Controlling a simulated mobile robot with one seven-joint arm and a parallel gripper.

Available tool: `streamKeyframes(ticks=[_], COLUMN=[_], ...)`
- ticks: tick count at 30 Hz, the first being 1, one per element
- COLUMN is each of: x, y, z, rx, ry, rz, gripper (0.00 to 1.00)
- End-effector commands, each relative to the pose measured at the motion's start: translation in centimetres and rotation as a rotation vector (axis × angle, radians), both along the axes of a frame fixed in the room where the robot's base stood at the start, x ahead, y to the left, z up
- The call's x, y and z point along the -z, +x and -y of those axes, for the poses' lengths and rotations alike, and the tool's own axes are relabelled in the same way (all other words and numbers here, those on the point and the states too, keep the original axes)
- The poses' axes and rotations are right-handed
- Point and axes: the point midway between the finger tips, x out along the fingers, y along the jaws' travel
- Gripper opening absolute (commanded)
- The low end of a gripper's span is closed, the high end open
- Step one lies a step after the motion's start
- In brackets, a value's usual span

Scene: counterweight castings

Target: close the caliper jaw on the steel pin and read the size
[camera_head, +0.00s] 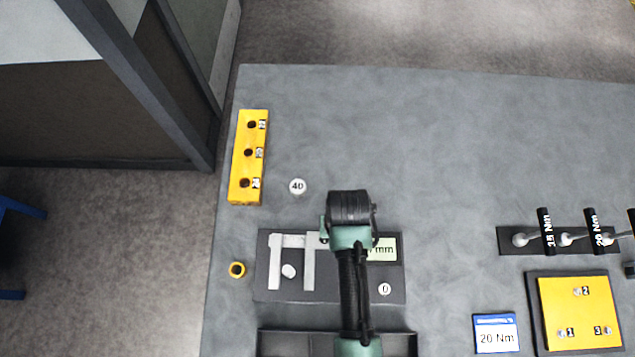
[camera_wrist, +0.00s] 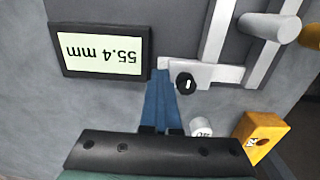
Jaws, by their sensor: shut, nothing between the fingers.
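The caliper lies on a dark board (camera_head: 335,291). Its fixed jaw (camera_head: 274,262) is at the left and its sliding jaw (camera_head: 309,268) at the right. The upright steel pin (camera_head: 289,271) stands between them, with a gap to the sliding jaw. The pin also shows in the wrist view (camera_wrist: 262,25). The display (camera_wrist: 103,52) reads 55.4 mm, upside down there. My gripper (camera_wrist: 163,76) is shut and empty, its blue fingertips beside the slider's black knob (camera_wrist: 186,82); I cannot tell if they touch. In the head view my gripper (camera_head: 350,212) hides the knob and part of the display.
A 0 button (camera_head: 385,289) sits on the board. Torque tools (camera_head: 566,239), a 20 Nm card (camera_head: 496,333) and a yellow plate (camera_head: 579,312) are at right. The back is clear.

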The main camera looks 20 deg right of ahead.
Motion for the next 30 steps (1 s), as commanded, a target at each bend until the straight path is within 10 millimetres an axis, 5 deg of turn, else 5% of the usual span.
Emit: streamKeyframes(ticks=[30], x=[-0.1], y=[1.0], z=[-3.1], rx=[-0.004], ry=[0.001], rz=[0.002], gripper=[0.0])
